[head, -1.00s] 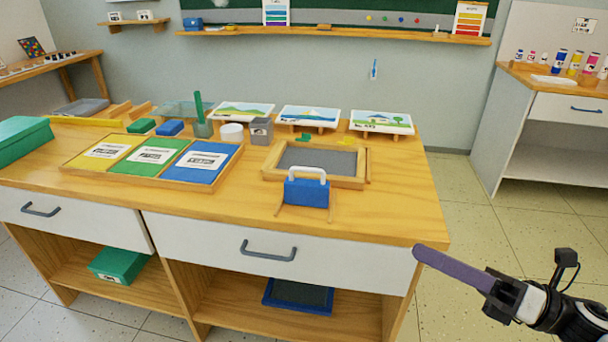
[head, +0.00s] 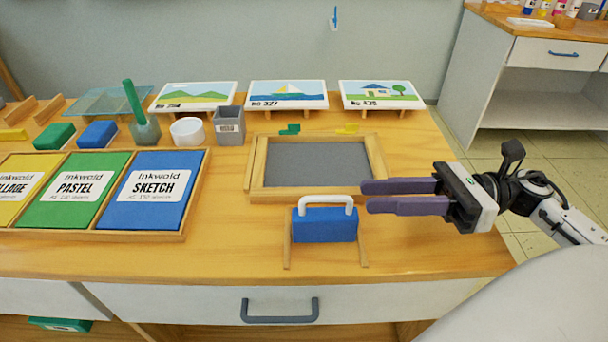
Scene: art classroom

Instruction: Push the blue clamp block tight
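The blue clamp block (head: 325,226) has a white handle (head: 324,200) on top. It sits upright between two thin wooden rails (head: 287,247) on the table, in front of a wooden frame (head: 257,165) with a grey panel (head: 312,164). The handle overlaps the frame's front rim in the head view, so I cannot tell whether the block touches it. My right gripper (head: 364,196) is to the right of the block, its two purple fingers pointing left near the frame's front right corner. My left gripper is not in view.
A paper tray (head: 195,195) with yellow, green and blue pads lies left. A grey cup (head: 230,127), white pot (head: 187,131) and green and yellow pieces stand behind. Three pictures (head: 288,95) line the table's back. The tabletop right of the rails is clear.

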